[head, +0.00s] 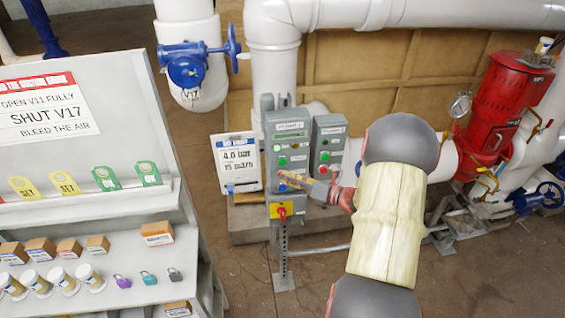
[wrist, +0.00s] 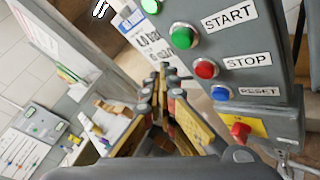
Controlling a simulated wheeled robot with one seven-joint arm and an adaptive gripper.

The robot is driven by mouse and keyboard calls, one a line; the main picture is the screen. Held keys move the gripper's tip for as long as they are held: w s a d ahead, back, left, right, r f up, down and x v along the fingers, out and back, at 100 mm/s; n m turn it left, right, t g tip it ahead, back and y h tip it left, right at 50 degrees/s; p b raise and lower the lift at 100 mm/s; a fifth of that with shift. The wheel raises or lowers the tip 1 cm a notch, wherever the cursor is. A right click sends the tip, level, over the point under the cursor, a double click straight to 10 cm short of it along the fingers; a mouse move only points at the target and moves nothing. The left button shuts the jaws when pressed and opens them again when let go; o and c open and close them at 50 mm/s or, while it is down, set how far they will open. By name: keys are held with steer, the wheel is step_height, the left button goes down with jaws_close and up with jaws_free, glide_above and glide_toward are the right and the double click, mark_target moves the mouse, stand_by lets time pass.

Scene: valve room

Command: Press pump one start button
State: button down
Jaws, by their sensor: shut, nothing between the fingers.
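A grey control box (head: 301,150) stands on a post in the middle of the head view; its small top label is too small to read. In the wrist view its green START button (wrist: 183,37) is at the top, with the red STOP button (wrist: 205,69) and blue RESET button (wrist: 221,92) below. The green button also shows in the head view (head: 282,161). My gripper (head: 281,180) is shut and empty in front of the box's lower part, hiding some of it. In the wrist view its fingertips (wrist: 160,70) appear left of the STOP button; contact cannot be told.
A second grey box (head: 328,137) stands close on the right. A red-handled switch on a yellow plate (head: 283,210) sits below the first box. A white sign (head: 236,160) stands to its left. A shelf rack (head: 110,215) fills the left; a red vessel (head: 497,105) is at right.

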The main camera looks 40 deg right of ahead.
steer(key=shift+s+a, duration=0.65)
steer(key=shift+s, duration=0.35)
